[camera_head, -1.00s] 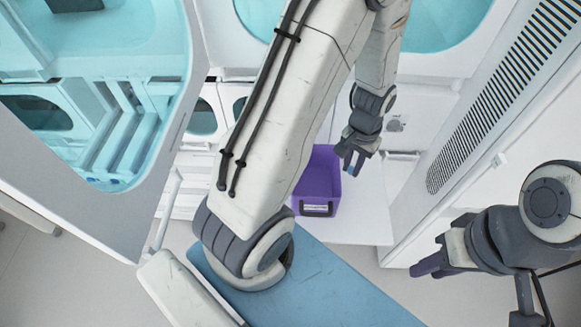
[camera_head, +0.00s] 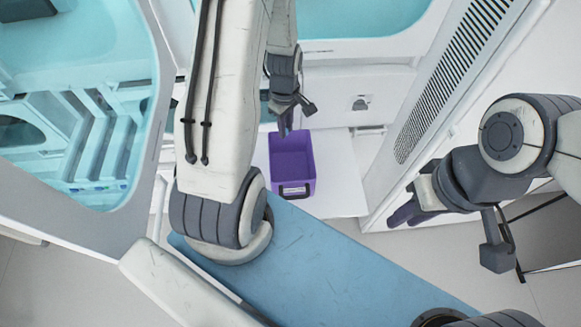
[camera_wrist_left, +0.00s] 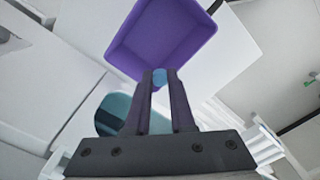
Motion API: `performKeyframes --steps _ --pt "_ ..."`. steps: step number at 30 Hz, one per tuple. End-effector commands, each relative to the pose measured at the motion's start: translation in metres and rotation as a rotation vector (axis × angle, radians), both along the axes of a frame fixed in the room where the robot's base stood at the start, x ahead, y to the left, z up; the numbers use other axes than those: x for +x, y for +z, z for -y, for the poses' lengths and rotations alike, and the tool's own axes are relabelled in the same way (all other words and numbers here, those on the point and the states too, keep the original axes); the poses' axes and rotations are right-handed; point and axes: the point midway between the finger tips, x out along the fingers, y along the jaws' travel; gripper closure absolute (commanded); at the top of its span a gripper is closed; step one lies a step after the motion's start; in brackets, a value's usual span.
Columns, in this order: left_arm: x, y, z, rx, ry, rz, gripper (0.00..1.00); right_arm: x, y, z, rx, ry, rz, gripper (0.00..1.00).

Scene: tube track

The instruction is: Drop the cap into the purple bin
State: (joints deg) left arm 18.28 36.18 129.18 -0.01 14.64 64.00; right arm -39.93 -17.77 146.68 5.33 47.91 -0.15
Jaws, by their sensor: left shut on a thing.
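The purple bin (camera_head: 291,166) stands open on a white ledge, and its visible inside looks empty. It also shows in the left wrist view (camera_wrist_left: 165,38). My left gripper (camera_head: 285,131) points down at the bin's back rim in the head view. In the left wrist view my left gripper (camera_wrist_left: 159,80) is shut on the small blue cap (camera_wrist_left: 159,77), which overlaps the bin's near edge there. The cap is not clear in the head view. My right gripper (camera_head: 405,214) is at the right, away from the bin; its jaw gap is unclear.
The white ledge (camera_head: 342,190) is bare right of the bin. A vented white panel (camera_head: 445,85) rises at the right. A white cabinet with a teal window (camera_head: 105,110) is at the left. A blue surface (camera_head: 320,255) lies in front.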

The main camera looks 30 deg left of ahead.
Motion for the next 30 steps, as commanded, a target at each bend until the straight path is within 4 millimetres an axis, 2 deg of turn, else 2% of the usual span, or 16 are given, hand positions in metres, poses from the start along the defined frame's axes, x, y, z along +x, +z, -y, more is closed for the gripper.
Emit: performKeyframes --steps 1,3,9,19,20,22,30 --pt "0.000 -0.012 0.000 0.000 -0.001 0.000 1.00 0.000 -0.011 0.000 0.000 -0.001 0.000 0.70" --pt "0.000 -0.021 0.000 0.000 -0.002 0.000 1.00 0.000 -0.019 0.000 0.000 -0.002 0.000 0.70" --pt "0.000 -0.040 0.001 0.000 -0.004 0.000 1.00 0.000 -0.036 0.000 0.000 -0.005 0.000 0.70" --pt "0.000 -0.041 0.001 0.000 -0.004 0.000 1.00 0.000 -0.036 0.000 0.000 -0.006 -0.001 0.70" --pt "0.000 -0.041 0.001 0.000 -0.004 0.000 0.70 0.000 -0.036 0.000 0.000 -0.006 -0.001 0.70" --pt "0.000 -0.041 0.001 0.000 -0.004 0.000 0.44 0.000 -0.036 0.000 0.000 -0.006 -0.001 0.70" --pt "0.000 -0.041 0.001 0.000 -0.004 0.000 0.43 0.000 -0.036 0.000 0.000 -0.006 -0.001 0.70"
